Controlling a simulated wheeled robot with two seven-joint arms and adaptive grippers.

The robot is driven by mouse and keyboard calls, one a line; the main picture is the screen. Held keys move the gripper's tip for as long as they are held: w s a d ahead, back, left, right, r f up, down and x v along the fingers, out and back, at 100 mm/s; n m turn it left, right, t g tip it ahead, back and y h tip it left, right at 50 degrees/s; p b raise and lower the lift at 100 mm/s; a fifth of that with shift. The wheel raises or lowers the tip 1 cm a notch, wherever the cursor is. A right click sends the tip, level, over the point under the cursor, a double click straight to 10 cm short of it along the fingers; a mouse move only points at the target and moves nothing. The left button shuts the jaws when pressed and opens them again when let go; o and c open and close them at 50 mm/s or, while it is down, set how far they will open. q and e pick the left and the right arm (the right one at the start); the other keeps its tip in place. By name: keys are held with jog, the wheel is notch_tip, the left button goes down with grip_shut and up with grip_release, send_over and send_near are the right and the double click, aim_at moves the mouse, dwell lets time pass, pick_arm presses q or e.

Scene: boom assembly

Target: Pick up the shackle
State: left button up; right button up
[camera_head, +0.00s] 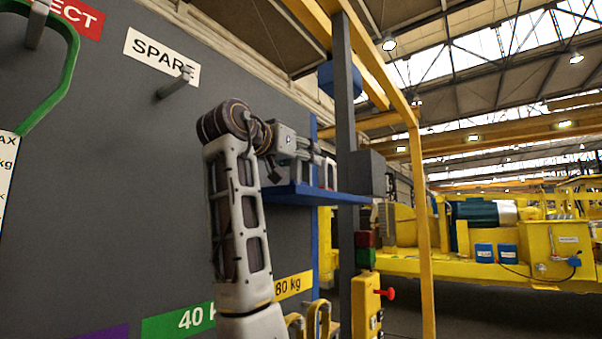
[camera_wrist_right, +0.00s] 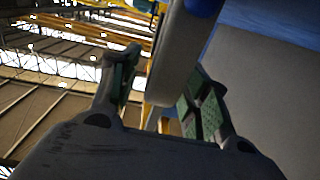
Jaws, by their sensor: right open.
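The shackle (camera_head: 329,175) appears as a small, partly hidden piece standing on the blue shelf (camera_head: 315,194) at the middle of the head view. My right gripper (camera_head: 322,158) reaches over the shelf from the left, right at it. In the right wrist view a thick grey rounded bar, which looks like part of the shackle (camera_wrist_right: 181,55), lies between the two spread fingers of the right gripper (camera_wrist_right: 165,78). The fingers stand apart with green pads; I cannot tell whether either touches the bar. My left gripper is not in view.
The shelf is fixed beside a dark board with a SPARE label (camera_head: 161,56) and a peg (camera_head: 176,83). A grey post (camera_head: 345,110) and yellow frame (camera_head: 419,190) stand just right of the shelf. Yellow hooks (camera_head: 318,318) and a yellow control box (camera_head: 366,305) are below.

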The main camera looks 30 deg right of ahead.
jog(key=shift+c, duration=0.2)
grip_shut()
jog(key=shift+r, duration=0.15)
jog(key=shift+r, duration=4.85)
